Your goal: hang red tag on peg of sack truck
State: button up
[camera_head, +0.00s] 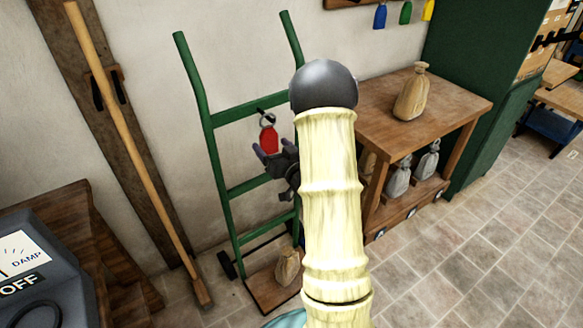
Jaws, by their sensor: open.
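The red tag (269,140) hangs by a ring from the dark peg (262,112) on the upper crossbar of the green sack truck (226,192). The truck leans upright against the wall. My gripper (265,158) is open, just below and beside the tag's lower end, with its fingers pointing up and left. It appears apart from the tag, though contact is hard to judge. My pale arm hides part of the truck's right side.
A wooden table (460,98) with a tan sack (412,95) stands right, grey sacks (398,180) on its lower shelf. Blue, green and yellow tags (405,12) hang above. A small sack (287,266) sits on the truck's base. A long wooden pole (135,155) leans left.

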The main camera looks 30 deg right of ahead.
jog(key=s+p, duration=0.2)
jog(key=s, duration=0.5)
jog(key=shift+s+d+r+p, duration=0.2)
jog(key=shift+s+p, duration=0.15)
jog(key=shift+s, duration=0.05)
jog(key=s+p, duration=0.2)
jog(key=p, duration=0.4)
jog(key=shift+s+f+p, duration=0.15)
jog(key=shift+s+p, duration=0.1)
jog(key=shift+p, duration=0.05)
